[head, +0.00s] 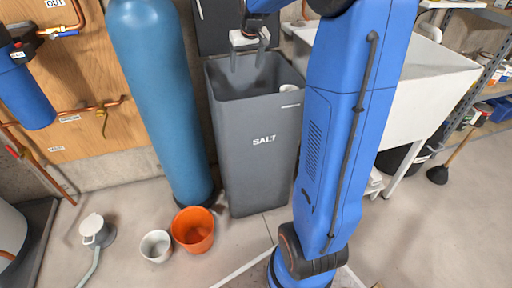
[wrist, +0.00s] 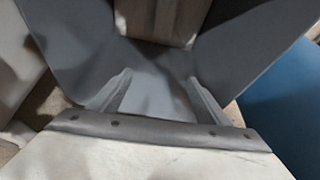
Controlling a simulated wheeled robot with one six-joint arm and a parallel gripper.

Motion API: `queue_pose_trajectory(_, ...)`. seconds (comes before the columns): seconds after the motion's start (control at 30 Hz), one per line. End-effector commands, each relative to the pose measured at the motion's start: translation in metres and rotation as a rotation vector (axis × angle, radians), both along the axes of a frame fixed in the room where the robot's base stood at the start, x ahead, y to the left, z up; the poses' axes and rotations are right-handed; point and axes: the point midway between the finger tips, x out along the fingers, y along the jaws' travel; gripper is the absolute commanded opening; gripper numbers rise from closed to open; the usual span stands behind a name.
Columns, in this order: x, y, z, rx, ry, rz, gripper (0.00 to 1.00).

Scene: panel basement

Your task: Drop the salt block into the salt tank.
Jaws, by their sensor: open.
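The salt tank (head: 262,150) is a tall grey bin marked SALT, open at the top, in the middle of the head view. My gripper (head: 248,62) hangs fingers down at the tank's mouth, towards its back left. Its two fingers also show in the wrist view (wrist: 160,92), spread apart with only grey surface between them. A pale block-like shape (wrist: 166,20) shows beyond the fingertips in the wrist view, between grey walls. I cannot tell whether it is the salt block. A small whitish thing (head: 289,88) shows inside the tank's right side in the head view.
A tall blue cylinder (head: 158,100) stands close left of the tank. An orange bucket (head: 193,230) and a white pot (head: 156,246) are on the floor in front. A white sink (head: 425,75) stands at right. Dark lid-like panel (head: 218,25) rises behind the tank.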

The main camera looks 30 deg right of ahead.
Motion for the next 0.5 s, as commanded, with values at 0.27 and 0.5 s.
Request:
queue_pose_trajectory(0.27,-0.016,0.003,0.042,-0.002,-0.006,0.000,0.70)
queue_pose_trajectory(0.5,-0.034,0.006,0.086,-0.002,-0.006,0.000,0.70)
